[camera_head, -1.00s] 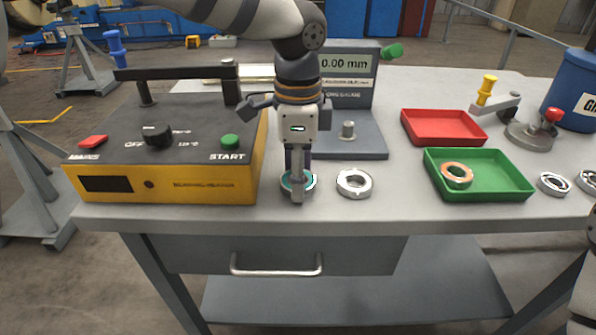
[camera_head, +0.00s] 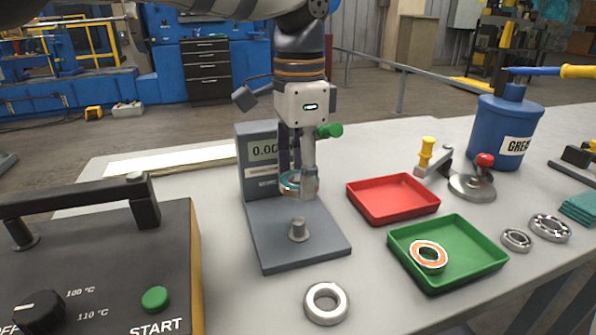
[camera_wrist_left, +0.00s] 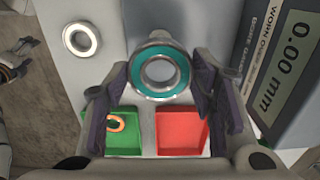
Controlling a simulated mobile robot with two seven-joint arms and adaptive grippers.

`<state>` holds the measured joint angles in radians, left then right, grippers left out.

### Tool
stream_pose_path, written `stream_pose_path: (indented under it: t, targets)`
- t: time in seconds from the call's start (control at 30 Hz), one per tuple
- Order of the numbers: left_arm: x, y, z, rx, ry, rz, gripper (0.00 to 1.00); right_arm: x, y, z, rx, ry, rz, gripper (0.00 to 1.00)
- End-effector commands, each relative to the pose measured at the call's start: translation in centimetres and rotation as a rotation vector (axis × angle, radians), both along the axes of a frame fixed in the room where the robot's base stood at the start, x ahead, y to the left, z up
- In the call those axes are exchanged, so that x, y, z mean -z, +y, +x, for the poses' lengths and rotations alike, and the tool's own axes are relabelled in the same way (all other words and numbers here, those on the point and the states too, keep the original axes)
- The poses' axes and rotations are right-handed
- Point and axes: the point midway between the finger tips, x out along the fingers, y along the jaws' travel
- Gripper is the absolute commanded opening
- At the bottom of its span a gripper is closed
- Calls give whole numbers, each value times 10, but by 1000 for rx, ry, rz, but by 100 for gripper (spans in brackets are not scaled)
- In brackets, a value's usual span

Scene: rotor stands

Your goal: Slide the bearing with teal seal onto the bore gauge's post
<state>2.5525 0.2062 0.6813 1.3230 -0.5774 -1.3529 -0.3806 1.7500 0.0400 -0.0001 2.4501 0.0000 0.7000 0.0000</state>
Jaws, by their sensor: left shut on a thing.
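The bearing with teal seal (camera_head: 289,184) is gripped by my left gripper (camera_head: 299,180) and held in the air, near the gauge's display housing. In the left wrist view the bearing (camera_wrist_left: 160,70) shows its teal ring and open centre between the two fingers (camera_wrist_left: 160,100). The bore gauge (camera_head: 270,245) has a grey base with a short upright post (camera_head: 298,230). In the head view the bearing appears above and slightly behind the post, apart from it. My right gripper is not in view.
A plain metal ring (camera_head: 326,303) lies in front of the gauge. A red tray (camera_head: 393,212) and a green tray (camera_head: 455,277) with an orange-sealed bearing (camera_head: 428,256) stand to the right. The heater (camera_head: 110,260) is at the left.

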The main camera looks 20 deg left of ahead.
Motion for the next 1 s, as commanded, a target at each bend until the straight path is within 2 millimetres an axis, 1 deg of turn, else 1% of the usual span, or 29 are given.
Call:
stream_pose_path:
  t: [0.63, 0.83, 1.0]
  targets:
    - [46, 0, 0, 1, -1, 0, 26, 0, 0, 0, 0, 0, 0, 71]
    - [45, 0, 1, 0, -3, -1, 26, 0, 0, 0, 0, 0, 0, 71]
    - [48, 0, 0, 0, -1, 0, 26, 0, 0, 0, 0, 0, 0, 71]
